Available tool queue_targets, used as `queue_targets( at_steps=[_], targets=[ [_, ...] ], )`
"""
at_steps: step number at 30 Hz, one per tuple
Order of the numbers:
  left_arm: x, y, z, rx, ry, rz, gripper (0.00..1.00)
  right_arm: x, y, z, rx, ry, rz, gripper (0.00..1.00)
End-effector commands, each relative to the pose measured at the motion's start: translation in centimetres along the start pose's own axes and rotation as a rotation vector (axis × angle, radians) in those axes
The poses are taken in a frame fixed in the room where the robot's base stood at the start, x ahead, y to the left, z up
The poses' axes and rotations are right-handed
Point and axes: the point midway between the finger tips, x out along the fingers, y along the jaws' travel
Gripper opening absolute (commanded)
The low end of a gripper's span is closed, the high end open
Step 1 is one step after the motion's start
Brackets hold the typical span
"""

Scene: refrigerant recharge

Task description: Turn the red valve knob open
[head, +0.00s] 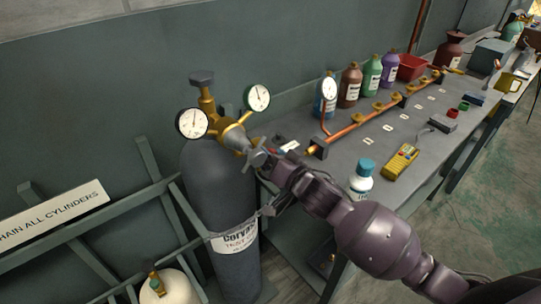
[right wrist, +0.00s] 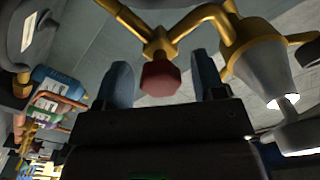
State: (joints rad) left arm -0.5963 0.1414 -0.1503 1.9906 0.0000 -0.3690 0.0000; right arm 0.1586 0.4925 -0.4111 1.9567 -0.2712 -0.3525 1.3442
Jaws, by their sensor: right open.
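The red valve knob (right wrist: 160,77) shows in the right wrist view at the end of a brass fitting (right wrist: 160,44). It sits between the two spread fingers of my right gripper (right wrist: 162,76), with a gap visible on each side. In the head view, my right gripper (head: 266,162) is at the brass regulator (head: 232,132) on top of the dark grey cylinder (head: 222,192). I cannot make out the knob there; the gripper seems to hide it. My right gripper is open. My left gripper is not in view.
Two round gauges (head: 258,98) flank the regulator. The bench (head: 357,152) at right holds a copper manifold (head: 380,113), several bottles, a yellow meter (head: 401,161) and a white bottle (head: 361,180) near my right arm. A rack rail (head: 75,235) and a smaller white cylinder (head: 170,288) are lower left.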

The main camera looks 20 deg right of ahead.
Motion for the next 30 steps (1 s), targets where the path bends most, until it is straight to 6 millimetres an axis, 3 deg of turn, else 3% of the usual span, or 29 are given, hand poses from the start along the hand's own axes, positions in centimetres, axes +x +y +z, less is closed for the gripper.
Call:
queue_targets(
  at_steps=[3,13,22,30],
  targets=[
    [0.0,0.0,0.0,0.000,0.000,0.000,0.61,0.0,0.0,0.0,0.000,0.000,0.000,0.62],
    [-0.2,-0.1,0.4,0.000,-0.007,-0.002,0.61,0.0,0.0,0.0,0.000,0.000,0.000,0.14],
    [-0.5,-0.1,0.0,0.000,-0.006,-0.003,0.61,-0.1,-0.1,-0.1,-0.042,0.001,0.000,0.14],
    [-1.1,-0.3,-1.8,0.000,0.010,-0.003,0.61,-0.1,-0.2,-0.3,-0.208,0.002,0.000,0.14]
  ],
)
